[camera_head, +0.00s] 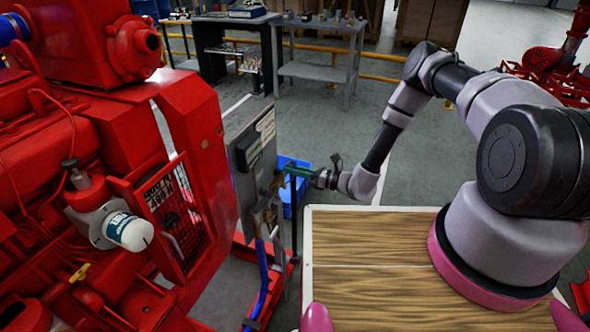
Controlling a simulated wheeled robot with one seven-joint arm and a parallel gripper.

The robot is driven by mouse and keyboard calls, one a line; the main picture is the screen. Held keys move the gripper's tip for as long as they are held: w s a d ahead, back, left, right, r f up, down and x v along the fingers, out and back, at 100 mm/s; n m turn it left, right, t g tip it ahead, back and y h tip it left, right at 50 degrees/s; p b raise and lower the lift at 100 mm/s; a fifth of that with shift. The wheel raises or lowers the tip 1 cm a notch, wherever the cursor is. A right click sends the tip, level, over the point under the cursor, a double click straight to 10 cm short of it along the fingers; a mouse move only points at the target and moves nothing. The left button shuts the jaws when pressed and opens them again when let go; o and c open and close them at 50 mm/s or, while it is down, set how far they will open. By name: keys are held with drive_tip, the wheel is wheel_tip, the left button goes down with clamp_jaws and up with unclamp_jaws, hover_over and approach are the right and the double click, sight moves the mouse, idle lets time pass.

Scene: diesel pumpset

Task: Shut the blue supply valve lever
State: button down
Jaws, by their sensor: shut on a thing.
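My gripper (287,171) reaches in from the right at a grey upright panel (255,150) beside the red pumpset. It is shut on a small part at the panel's right edge, where the valve is; this appears to be the blue supply valve lever. The lever is mostly hidden by the jaws and too small to make out, so its angle cannot be told. Brass-coloured fittings (277,184) show just left of the jaws. A blue hose (262,283) runs down below the panel.
The red pumpset (90,130) fills the left side. A blue bin (303,164) stands on the floor behind my gripper. A dark post (294,220) stands just below the jaws. A wood-topped surface (370,270) lies in front. Workbenches (322,72) and a yellow rail stand at the back.

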drive_tip(key=shift+s+a+r+n, duration=0.15)
drive_tip(key=shift+s+n, duration=0.3)
drive_tip(key=shift+n, duration=0.3)
drive_tip(key=shift+s+a+n, duration=0.1)
drive_tip(key=shift+s+n, duration=0.3)
drive_tip(key=shift+n, duration=0.35)
drive_tip(key=c, duration=0.7)
unclamp_jaws()
drive_tip(key=v, duration=1)
drive_tip(key=shift+s+d, duration=0.2)
drive_tip(key=shift+d, duration=0.15)
drive_tip(key=shift+r, duration=0.1)
